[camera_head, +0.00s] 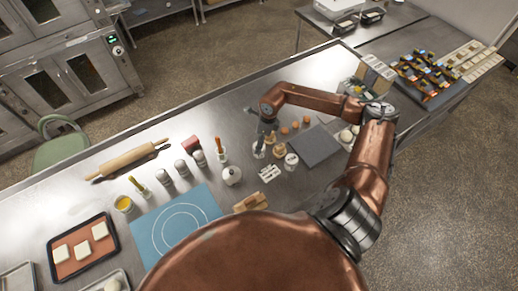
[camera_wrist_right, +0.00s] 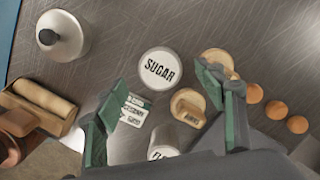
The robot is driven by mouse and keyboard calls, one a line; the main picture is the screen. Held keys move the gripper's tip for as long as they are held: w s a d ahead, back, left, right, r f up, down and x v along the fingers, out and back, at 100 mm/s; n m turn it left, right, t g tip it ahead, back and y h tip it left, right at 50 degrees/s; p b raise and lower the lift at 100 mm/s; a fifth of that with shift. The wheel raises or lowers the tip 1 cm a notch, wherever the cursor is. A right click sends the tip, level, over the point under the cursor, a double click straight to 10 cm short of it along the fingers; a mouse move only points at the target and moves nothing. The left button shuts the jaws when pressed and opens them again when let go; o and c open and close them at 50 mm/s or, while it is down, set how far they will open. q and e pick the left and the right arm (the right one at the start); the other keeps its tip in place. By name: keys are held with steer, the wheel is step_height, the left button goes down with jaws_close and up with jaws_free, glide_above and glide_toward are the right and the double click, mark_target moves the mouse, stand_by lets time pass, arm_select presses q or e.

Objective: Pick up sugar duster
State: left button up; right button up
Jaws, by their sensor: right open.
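A round container with a white top lettered SUGAR (camera_wrist_right: 160,66) stands on the steel counter. It also shows in the head view (camera_head: 258,150), just below my right gripper (camera_head: 265,129). In the right wrist view that gripper (camera_wrist_right: 162,90) is open and empty, with the SUGAR container beyond and between its green-padded fingertips. Several metal-topped shakers (camera_head: 182,168) stand left of it in the head view; no label on them is readable, so I cannot tell whether one is the duster. My left gripper is not in view.
Close by are a lidded pot (camera_wrist_right: 60,38), wooden stamps (camera_wrist_right: 189,106), a partly hidden canister lettered "FL" (camera_wrist_right: 170,142), label cards (camera_wrist_right: 136,106) and brown eggs (camera_wrist_right: 276,110). A blue mat (camera_head: 150,236), rolling pin (camera_head: 127,159) and dark slab (camera_head: 315,147) lie on the counter.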

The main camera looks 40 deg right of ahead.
steer(key=f, duration=0.1)
steer(key=f+p, duration=0.1)
steer(key=f, duration=0.1)
steer(key=shift+w+a+f+p, duration=0.25)
steer(key=shift+w+f+p, duration=0.1)
steer(key=shift+w+f, duration=0.05)
steer(key=shift+f, duration=0.5)
steer(key=c, duration=0.3)
steer(key=shift+s, duration=0.1)
steer(key=c, duration=0.5)
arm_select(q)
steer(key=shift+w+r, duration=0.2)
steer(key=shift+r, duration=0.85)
arm_select(e)
steer(key=c, duration=0.5)
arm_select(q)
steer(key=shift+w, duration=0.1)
arm_select(e)
steer(key=shift+r, duration=0.1)
steer(key=shift+c, duration=0.2)
